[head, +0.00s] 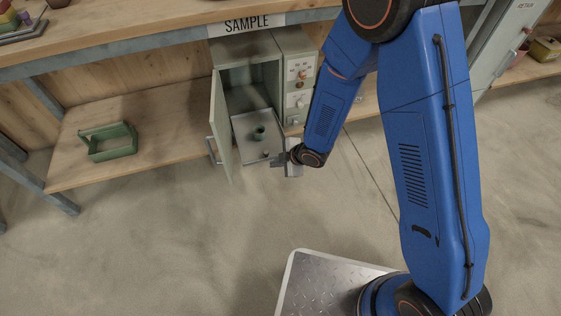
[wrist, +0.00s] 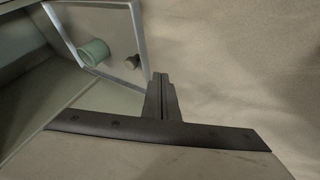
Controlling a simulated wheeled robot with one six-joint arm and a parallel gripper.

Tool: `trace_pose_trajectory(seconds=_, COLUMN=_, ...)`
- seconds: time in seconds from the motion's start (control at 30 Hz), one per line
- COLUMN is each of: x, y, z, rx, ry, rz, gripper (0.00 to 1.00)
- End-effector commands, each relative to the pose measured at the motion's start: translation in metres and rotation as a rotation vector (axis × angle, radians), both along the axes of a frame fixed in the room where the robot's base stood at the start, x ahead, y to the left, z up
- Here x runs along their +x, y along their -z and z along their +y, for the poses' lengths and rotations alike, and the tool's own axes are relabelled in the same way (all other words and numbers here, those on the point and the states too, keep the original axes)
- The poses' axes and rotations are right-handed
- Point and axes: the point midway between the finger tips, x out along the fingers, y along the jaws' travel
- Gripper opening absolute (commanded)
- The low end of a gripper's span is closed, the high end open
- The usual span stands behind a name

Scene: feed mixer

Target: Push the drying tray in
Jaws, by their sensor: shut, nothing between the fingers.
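The drying tray (head: 244,141) is a pale, shallow tray that sticks out of the open cabinet (head: 249,50) under the SAMPLE sign. A green cup (head: 259,131) and a small brownish piece (head: 266,153) stand on it. In the wrist view the tray (wrist: 111,28) is at the upper left, with the green cup (wrist: 94,53) and the brownish piece (wrist: 132,62). My gripper (head: 276,161) is shut and empty, close to the tray's front end. In the wrist view the shut fingertips (wrist: 160,77) lie just off the tray's edge; I cannot tell whether they touch.
The cabinet door (head: 219,128) stands open on the left of the tray. A control panel (head: 298,82) with knobs is on the right. A green carrier (head: 108,142) sits on the lower wooden shelf (head: 160,110).

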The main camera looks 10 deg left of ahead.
Motion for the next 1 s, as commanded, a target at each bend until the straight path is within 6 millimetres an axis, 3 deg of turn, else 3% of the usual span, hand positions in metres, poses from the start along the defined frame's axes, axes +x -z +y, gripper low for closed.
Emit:
trace_pose_trajectory(seconds=0.13, x=0.004, y=0.017, z=0.011, rx=0.0, ry=0.0, rz=0.001, gripper=0.0)
trace_pose_trajectory(seconds=0.43, x=0.034, y=0.014, z=0.029, rx=0.0, ry=0.0, rz=-0.001, gripper=0.0)
trace_pose_trajectory(seconds=1.0, x=0.041, y=0.014, z=0.032, rx=0.001, ry=0.001, rz=0.0, gripper=0.0)
